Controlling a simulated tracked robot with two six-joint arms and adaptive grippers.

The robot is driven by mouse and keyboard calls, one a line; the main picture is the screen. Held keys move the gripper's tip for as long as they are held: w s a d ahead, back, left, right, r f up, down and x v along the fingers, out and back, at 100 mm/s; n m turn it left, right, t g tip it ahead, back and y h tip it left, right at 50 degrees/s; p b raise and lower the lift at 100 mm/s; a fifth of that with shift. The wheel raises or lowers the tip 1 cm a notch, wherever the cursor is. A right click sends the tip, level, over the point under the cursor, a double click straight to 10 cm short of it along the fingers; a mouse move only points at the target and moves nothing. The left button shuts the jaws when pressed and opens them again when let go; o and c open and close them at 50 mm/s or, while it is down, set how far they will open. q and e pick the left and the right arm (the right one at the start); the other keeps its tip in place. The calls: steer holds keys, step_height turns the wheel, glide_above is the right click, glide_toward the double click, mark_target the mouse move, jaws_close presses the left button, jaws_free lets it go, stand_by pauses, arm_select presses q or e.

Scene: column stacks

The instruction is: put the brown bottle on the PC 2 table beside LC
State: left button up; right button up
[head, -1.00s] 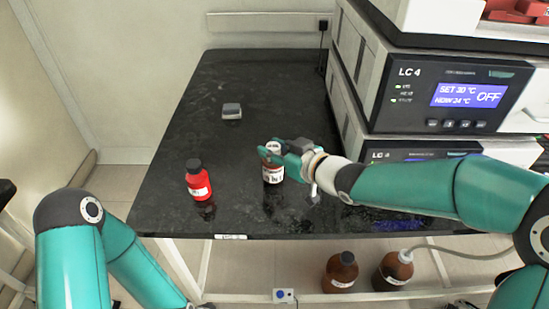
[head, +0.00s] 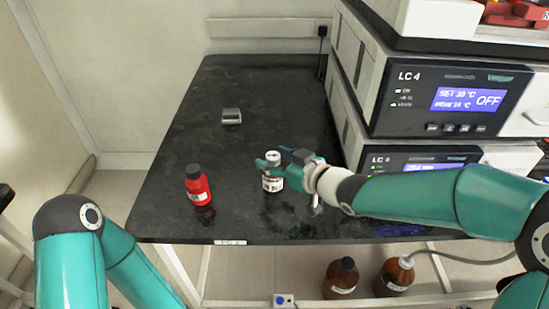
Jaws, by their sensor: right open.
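The brown bottle (head: 272,184), with a pale cap and a white label, stands upright on the black table (head: 230,160), left of the LC 4 stack (head: 432,100). My right gripper (head: 268,164) reaches in from the right at the bottle's upper part. Its fingers are open; whether they touch the bottle cannot be told. My left arm bends down at the lower left, and its gripper is out of the frame.
A red bottle (head: 198,188) with a black cap stands to the left. A small grey box (head: 231,116) lies farther back. Two brown bottles, one (head: 341,278) and another (head: 394,276) with a tube, stand below the table. The table's back half is mostly clear.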

steer(key=p+v, duration=0.1)
steer(key=v, duration=1)
steer(key=shift+s, duration=0.15)
steer(key=shift+d, duration=0.1)
